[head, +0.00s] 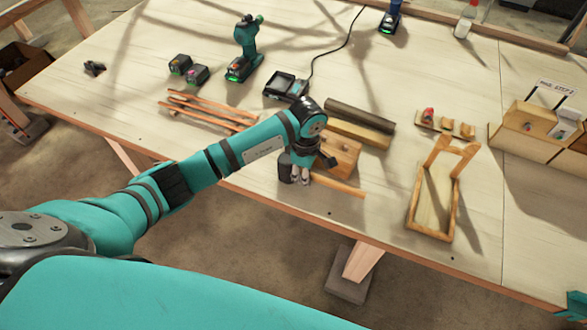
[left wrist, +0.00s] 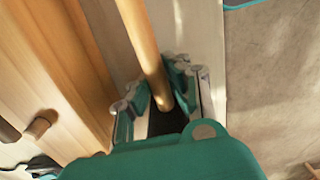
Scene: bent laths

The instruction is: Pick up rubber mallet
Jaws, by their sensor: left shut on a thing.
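The rubber mallet has a dark head (head: 286,168) and a light wooden handle (head: 340,187). It is at the front of the workbench in the head view, its handle pointing right. My left gripper (head: 301,174) is over it, shut on the handle close to the head. In the left wrist view, the handle (left wrist: 143,38) runs down between the fingers (left wrist: 165,98), and a dark part, seemingly the head (left wrist: 166,122), shows below it. Whether the mallet touches the bench I cannot tell. My right gripper is not clearly seen.
A wooden block (head: 340,152) with pegs stands right beside the mallet. Thin laths (head: 205,110) lie to the left. A drill (head: 246,50) and charger (head: 287,87) stand behind. A wooden frame (head: 432,205) is to the right. The bench's front edge is close.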

